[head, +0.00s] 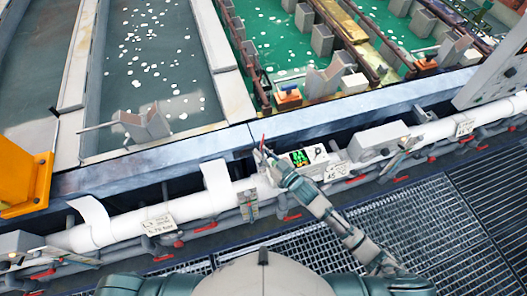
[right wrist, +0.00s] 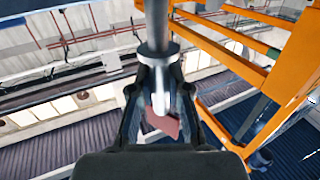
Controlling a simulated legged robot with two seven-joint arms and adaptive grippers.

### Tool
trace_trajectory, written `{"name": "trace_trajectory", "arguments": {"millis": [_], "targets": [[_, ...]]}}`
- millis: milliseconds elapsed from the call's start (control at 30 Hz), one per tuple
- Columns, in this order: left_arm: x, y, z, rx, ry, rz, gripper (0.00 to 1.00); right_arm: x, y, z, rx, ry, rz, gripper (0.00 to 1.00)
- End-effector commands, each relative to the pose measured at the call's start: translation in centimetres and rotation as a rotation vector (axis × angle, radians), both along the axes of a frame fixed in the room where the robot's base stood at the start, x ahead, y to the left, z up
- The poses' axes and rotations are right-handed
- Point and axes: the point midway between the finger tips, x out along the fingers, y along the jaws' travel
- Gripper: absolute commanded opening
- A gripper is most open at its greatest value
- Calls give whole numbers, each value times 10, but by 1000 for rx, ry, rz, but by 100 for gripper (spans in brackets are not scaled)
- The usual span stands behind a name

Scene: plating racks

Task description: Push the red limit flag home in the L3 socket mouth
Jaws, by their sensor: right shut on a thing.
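The red limit flag (head: 263,142) shows as a thin red upright sliver at the tip of my right gripper (head: 266,160) in the head view. In the right wrist view my right gripper (right wrist: 160,105) is shut on it, and a dark red piece of the flag (right wrist: 167,127) shows between the fingers. A grey post with a pale rounded end covers part of the flag there. My right gripper is at the tank's front edge, just left of a box with a green display (head: 299,158). I cannot make out the L3 socket mouth. My left gripper is not in view.
A white pipe (head: 130,218) with labels and red-handled valves runs along the tank's front ledge (head: 130,165). A grey box (head: 378,139) stands to the right. Tanks of grey and green liquid lie beyond. An orange block (head: 27,175) is at far left. Floor grating (head: 420,215) lies in front.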

Motion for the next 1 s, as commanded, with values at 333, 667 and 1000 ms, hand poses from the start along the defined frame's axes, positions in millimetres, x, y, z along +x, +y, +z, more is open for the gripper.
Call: {"name": "trace_trajectory", "arguments": {"millis": [333, 667, 1000], "targets": [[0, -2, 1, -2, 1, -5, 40, 0, 12, 1, -7, -1, 1, 0], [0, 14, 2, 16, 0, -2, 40, 0, 4, 1, 0, -1, 1, 0], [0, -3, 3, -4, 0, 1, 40, 0, -1, 1, -1, -1, -1, 0]]}}
